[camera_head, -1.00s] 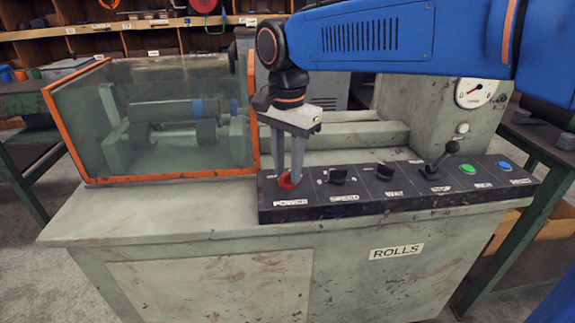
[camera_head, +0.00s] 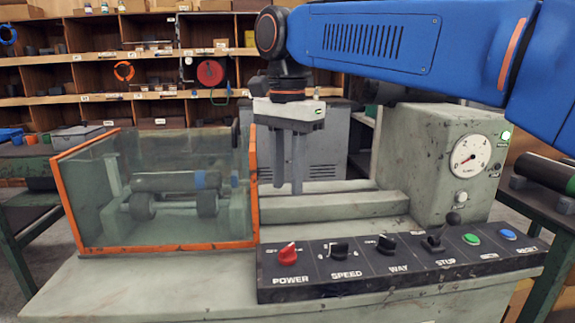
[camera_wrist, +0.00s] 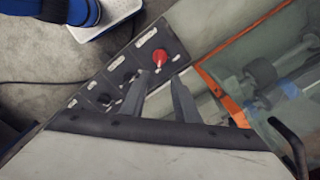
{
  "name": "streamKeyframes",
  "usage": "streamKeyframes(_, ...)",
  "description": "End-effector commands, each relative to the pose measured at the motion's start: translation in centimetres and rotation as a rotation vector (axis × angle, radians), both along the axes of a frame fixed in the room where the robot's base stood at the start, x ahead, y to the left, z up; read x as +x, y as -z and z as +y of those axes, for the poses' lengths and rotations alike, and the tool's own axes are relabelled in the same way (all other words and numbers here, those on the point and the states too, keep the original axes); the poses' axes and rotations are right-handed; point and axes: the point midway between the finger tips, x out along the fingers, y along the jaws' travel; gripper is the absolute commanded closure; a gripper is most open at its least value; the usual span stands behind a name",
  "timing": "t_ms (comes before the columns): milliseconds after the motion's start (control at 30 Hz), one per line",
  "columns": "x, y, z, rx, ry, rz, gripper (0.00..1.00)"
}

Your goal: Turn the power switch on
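The red power switch (camera_head: 288,256) is a rotary knob at the left end of the black control panel (camera_head: 400,268), above the label POWER. Its ridge points up and slightly to the right in the head view. It also shows in the wrist view (camera_wrist: 160,57), just beyond the fingertips. My gripper (camera_head: 288,190) hangs above and behind the panel with its fingers pointing down, clear of the switch. In the wrist view my gripper (camera_wrist: 159,80) has its two fingers apart with nothing between them.
A clear orange-edged guard (camera_head: 155,190) stands left.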

Motion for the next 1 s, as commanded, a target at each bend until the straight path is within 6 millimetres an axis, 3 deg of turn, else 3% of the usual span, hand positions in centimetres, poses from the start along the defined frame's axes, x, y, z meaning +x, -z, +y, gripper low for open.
streamKeyframes(233,0.0,-2.1,0.0,-0.001,0.0,0.001,0.72)
streamKeyframes(667,0.0,-2.1,-0.6,0.002,-0.004,-0.003,0.72)
streamKeyframes(767,0.0,-1.5,-2.5,0.012,-0.024,-0.016,0.72)
streamKeyframes(1000,-0.8,2.2,-11.0,0.045,-0.134,-0.088,0.72)
